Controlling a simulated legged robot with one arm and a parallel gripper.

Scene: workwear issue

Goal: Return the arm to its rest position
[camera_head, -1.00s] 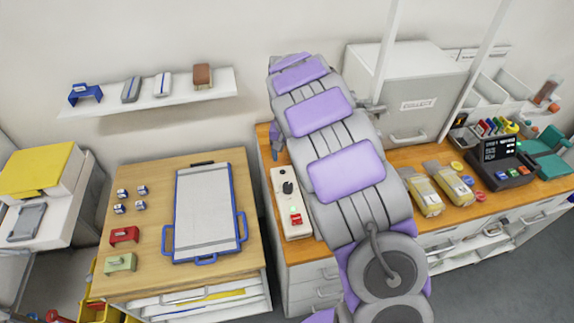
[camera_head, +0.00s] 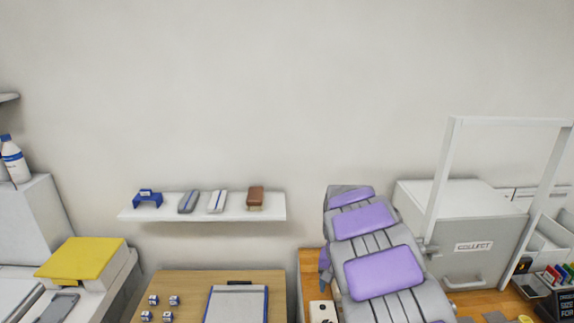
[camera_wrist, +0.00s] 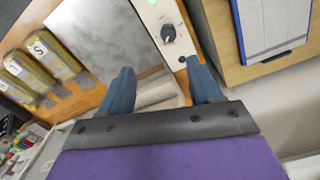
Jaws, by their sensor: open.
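My arm's purple and grey links rise at the lower right of the middle in the head view, in front of the counter. My gripper (camera_wrist: 163,88) shows in the wrist view with its two blue fingers spread apart and nothing between them. It is above the wooden counter, close to a white control box (camera_wrist: 150,12) with a dark knob (camera_wrist: 168,33). In the head view the gripper cannot be made out clearly behind the arm links.
A wall shelf (camera_head: 210,213) holds small items left of my arm. A grey COLLECT cabinet (camera_head: 475,238) with a white frame (camera_head: 440,180) stands close on the right. A clipboard (camera_head: 237,305) lies on the wooden cabinet top. The wall above is clear.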

